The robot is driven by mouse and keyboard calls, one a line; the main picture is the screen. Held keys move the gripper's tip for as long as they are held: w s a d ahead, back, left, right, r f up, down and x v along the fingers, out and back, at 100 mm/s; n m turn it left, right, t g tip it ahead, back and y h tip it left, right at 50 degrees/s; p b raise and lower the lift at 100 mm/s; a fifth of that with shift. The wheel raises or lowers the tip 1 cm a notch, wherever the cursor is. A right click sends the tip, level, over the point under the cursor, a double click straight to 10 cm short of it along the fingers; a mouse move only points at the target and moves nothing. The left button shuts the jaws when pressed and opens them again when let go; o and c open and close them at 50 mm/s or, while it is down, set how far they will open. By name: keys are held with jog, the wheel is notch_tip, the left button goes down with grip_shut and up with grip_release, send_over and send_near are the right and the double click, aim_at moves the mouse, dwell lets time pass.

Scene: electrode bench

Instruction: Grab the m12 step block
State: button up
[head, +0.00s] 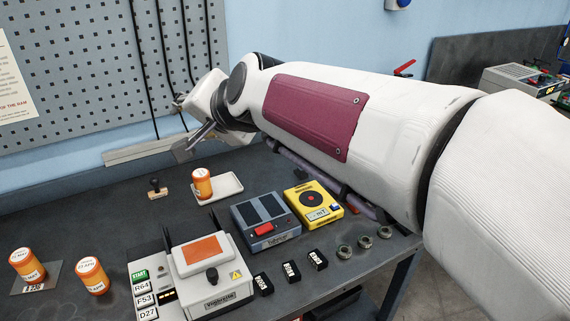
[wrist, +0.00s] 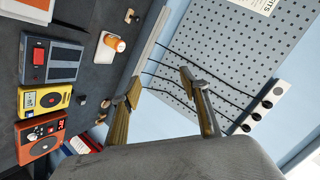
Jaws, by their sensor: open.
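Three small black blocks with white markings lie in a slanted row near the front edge of the bench in the head view: a left block (head: 263,284), a middle block (head: 291,271) and a right block (head: 317,260). Their markings are too small to read surely, so I cannot tell which is the m12 step block. My gripper (head: 183,128) is raised at the back of the bench by the pegboard, far from the blocks. In the wrist view my gripper (wrist: 160,80) has its fingers apart with nothing between them.
A grey device (head: 265,220), a yellow device (head: 313,201) and a white machine (head: 208,270) stand around the blocks. Several nuts (head: 365,242) lie to their right. An orange jar (head: 202,184) stands on a white tray (head: 230,183). A wooden-based stamp (head: 157,189) is left of it.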

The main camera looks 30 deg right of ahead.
jog(key=w+d+r+m+t+h, duration=0.1)
jog(key=w+d+r+m, duration=0.1)
jog(key=w+m, duration=0.35)
jog(key=w+d+r+m+t+h, duration=0.2)
jog(key=w+d+r, duration=0.1)
jog(key=w, duration=0.5)
jog(key=w+d+r+m+t+h, duration=0.1)
jog(key=w+d+r+m, duration=0.1)
jog(key=w+m, duration=0.3)
jog(key=w+d+f+m+h, duration=0.4)
jog(key=w+d+m+h, duration=0.3)
jog(key=w+d+m, duration=0.35)
jog(key=m+g+h, duration=0.6)
jog(key=m+g, duration=0.6)
jog(key=m, duration=0.5)
send_over(301, 170)
jog(key=w+a, duration=0.5)
jog(key=w, duration=0.2)
notch_tip(301, 170, down, 25)
jog(key=s+f+m+g, duration=0.1)
jog(key=f, duration=0.3)
jog(key=s+f+m+g+y, duration=0.1)
jog(key=s+f+m, duration=0.1)
jog(key=f, duration=0.2)
jog(key=s+f+m+g, duration=0.1)
jog(key=s+f+g, duration=0.1)
jog(key=f, duration=0.2)
jog(key=shift+s+d+m, duration=0.15)
jog(key=shift+m, duration=0.25)
